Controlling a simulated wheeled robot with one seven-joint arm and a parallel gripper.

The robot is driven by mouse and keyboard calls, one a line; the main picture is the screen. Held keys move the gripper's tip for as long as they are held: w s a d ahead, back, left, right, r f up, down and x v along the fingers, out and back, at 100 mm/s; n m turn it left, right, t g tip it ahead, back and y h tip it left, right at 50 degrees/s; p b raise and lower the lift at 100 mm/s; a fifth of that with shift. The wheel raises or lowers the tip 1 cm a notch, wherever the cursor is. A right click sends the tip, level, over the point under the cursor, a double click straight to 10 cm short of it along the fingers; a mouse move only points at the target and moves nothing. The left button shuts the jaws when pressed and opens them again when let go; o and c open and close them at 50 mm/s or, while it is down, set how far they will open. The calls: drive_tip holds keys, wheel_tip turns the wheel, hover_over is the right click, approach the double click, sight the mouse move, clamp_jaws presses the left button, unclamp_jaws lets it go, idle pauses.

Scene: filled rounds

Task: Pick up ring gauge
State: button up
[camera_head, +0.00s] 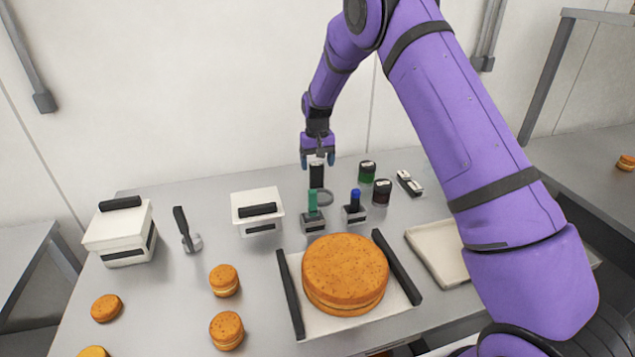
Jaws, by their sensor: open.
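What looks like the ring gauge is a grey ring (326,197) with an upright black handle (316,177), on the steel table behind the two stamps. The ring is partly hidden by the green-handled stamp. My gripper (318,161) points down just above the black handle, with its fingers apart. From this view I cannot tell whether the fingertips reach around the top of the handle. Nothing is seen held in it.
A green-handled stamp (312,207) and a blue-handled stamp (355,203) stand close in front. Dark jars with green (367,172) and dark red (382,192) contents stand to the right. A large cake (345,270) sits on a tray (291,290). White boxes (118,232) stand left.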

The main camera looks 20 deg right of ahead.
sight(320, 184)
wheel_tip(320, 184, down, 4)
drive_tip(key=shift+f, duration=0.1)
drive_tip(key=c, duration=1)
